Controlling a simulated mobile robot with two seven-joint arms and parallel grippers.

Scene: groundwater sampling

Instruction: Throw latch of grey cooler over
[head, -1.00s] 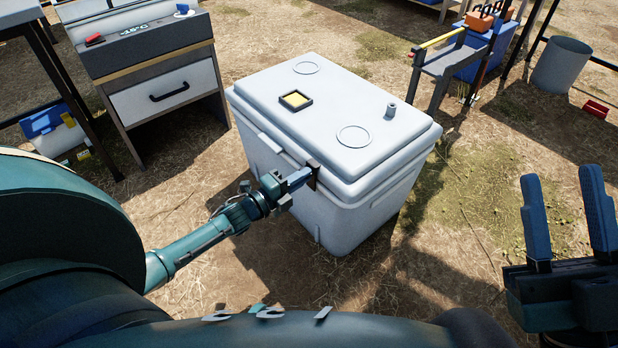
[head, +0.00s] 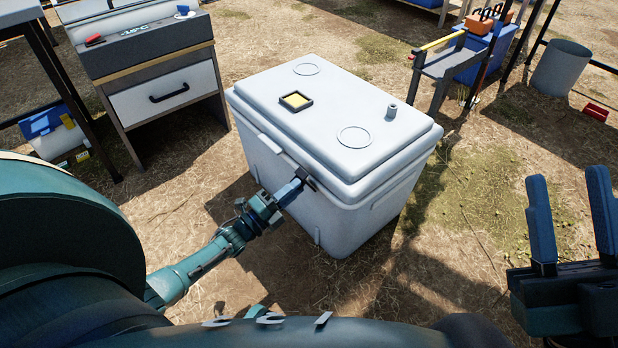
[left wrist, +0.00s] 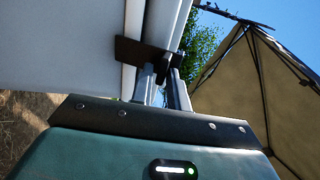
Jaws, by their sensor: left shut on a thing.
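The grey cooler (head: 335,212) stands on the ground in the middle of the head view, its lid (head: 340,95) down. A dark latch (head: 307,178) sits on its front face at the lid seam. My left gripper (head: 299,184) is at this latch with its fingers shut on it. In the left wrist view the dark latch plate (left wrist: 142,50) crosses the seam beside the fingertips (left wrist: 166,72). The fingers partly hide the latch. My right gripper (head: 570,220) is at the right edge of the head view, open and empty, away from the cooler.
A drawer cabinet (head: 165,95) stands at the back left. A blue-and-white box (head: 55,132) is at the far left. A grey bin (head: 560,68) is at the back right. Dry ground right of the cooler is open.

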